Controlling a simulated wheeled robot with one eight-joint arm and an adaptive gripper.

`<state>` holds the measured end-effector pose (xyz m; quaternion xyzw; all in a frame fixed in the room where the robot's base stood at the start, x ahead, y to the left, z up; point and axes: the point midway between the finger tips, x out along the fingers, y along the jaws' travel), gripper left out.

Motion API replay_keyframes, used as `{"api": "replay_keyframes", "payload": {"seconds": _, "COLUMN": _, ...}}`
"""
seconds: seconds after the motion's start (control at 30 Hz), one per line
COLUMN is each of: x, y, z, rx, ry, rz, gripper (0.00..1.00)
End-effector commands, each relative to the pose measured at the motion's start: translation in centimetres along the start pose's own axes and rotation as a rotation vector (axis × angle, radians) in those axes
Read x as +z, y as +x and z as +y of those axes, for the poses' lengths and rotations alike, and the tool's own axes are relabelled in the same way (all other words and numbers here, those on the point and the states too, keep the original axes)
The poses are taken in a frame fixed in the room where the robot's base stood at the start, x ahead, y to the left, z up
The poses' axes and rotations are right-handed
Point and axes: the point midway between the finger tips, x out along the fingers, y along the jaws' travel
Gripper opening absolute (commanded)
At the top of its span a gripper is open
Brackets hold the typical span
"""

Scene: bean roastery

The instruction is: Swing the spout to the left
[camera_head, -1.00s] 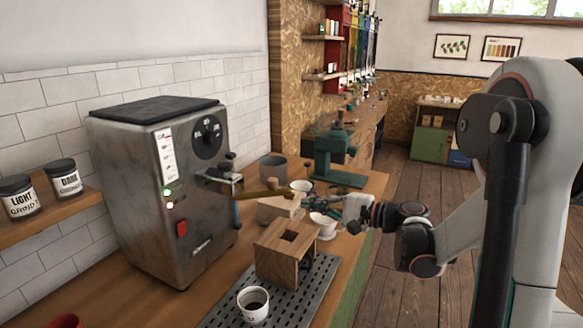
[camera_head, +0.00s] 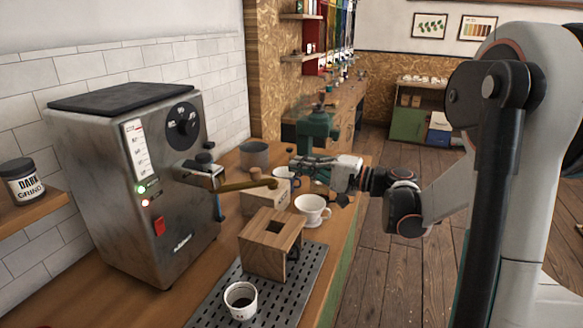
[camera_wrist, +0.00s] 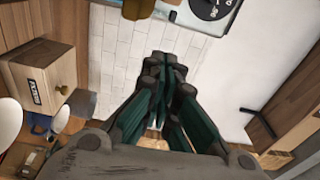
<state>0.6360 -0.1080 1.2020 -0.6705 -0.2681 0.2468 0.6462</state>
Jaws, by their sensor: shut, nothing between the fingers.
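The steel espresso machine (camera_head: 130,185) stands at left on the counter in the head view. From its front a bar-like brown arm (camera_head: 248,184) sticks out to the right; I take this for the spout, but cannot be sure. A thin wand with a blue part (camera_head: 219,207) hangs below its root. My gripper (camera_head: 297,162) is shut and empty, just beyond and above the bar's free end, seemingly apart from it. In the wrist view my gripper (camera_wrist: 165,70) points towards the tiled wall; a brown end piece (camera_wrist: 138,8) at the top edge may be the bar's tip.
A wooden box (camera_head: 270,243) and a cup of coffee (camera_head: 240,299) stand on the drip grate (camera_head: 290,300). A white cup (camera_head: 312,208), a small knobbed box (camera_head: 264,196), a grey canister (camera_head: 254,155) and a green grinder (camera_head: 315,140) stand close around my gripper.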

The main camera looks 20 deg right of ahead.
Motion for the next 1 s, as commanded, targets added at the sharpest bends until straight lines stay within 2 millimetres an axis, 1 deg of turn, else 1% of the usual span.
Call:
{"api": "replay_keyframes", "payload": {"seconds": 0.03, "x": 0.2, "y": 0.9, "z": 0.2, "rx": 0.000, "ry": 0.000, "rz": -0.004, "gripper": 0.00}}
{"api": "replay_keyframes", "payload": {"seconds": 0.43, "x": 0.2, "y": 8.7, "z": 0.2, "rx": 0.000, "ry": 0.001, "rz": -0.004, "gripper": 0.00}}
{"api": "replay_keyframes", "payload": {"seconds": 0.6, "x": 2.3, "y": 7.7, "z": 0.2, "rx": 0.000, "ry": 0.001, "rz": 0.000, "gripper": 0.00}}
{"api": "replay_keyframes", "payload": {"seconds": 0.7, "x": 3.1, "y": 7.4, "z": 0.1, "rx": 0.000, "ry": 0.001, "rz": 0.000, "gripper": 0.00}}
{"api": "replay_keyframes", "payload": {"seconds": 0.8, "x": 3.6, "y": 7.3, "z": 0.1, "rx": 0.000, "ry": 0.001, "rz": 0.000, "gripper": 0.00}}
{"api": "replay_keyframes", "payload": {"seconds": 1.0, "x": 3.8, "y": 7.2, "z": 0.0, "rx": 0.000, "ry": 0.001, "rz": 0.000, "gripper": 0.00}}
